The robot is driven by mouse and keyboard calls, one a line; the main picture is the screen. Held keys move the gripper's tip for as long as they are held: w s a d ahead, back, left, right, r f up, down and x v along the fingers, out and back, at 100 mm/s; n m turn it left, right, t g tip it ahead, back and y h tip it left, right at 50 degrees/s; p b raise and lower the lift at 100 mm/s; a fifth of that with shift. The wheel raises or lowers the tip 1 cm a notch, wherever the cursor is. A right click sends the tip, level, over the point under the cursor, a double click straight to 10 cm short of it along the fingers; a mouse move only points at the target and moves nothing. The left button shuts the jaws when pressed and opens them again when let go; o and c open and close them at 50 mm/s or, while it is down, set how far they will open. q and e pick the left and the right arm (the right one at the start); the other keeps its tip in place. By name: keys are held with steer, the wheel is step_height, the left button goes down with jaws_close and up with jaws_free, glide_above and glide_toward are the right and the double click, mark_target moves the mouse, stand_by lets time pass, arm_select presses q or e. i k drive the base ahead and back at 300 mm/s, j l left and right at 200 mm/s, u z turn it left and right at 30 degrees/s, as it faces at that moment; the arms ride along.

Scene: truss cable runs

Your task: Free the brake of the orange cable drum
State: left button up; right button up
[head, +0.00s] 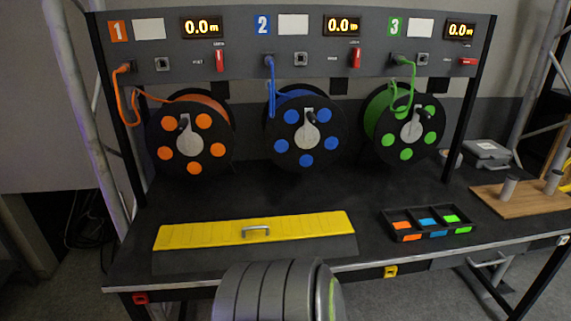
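The orange cable drum (190,142) hangs under panel number 1 at the left, with a black rim, orange discs and a grey hub with a dark crank knob. An orange cable runs from it to an orange plug (123,68) at the panel's left. Above the drum a red lever (220,61) stands upright on the panel, beside small lettering too small to read. The display (202,27) reads 0.0 m. Neither of my grippers is in view.
The blue drum (307,140) has an upright red lever (356,57); the green drum (411,127) has a sideways one (467,62). A yellow cover (200,234), a black tray (421,236) and a wooden board (520,200) lie on the bench.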

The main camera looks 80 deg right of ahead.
mark_target(219, 55)
steer(key=z, duration=2.55)
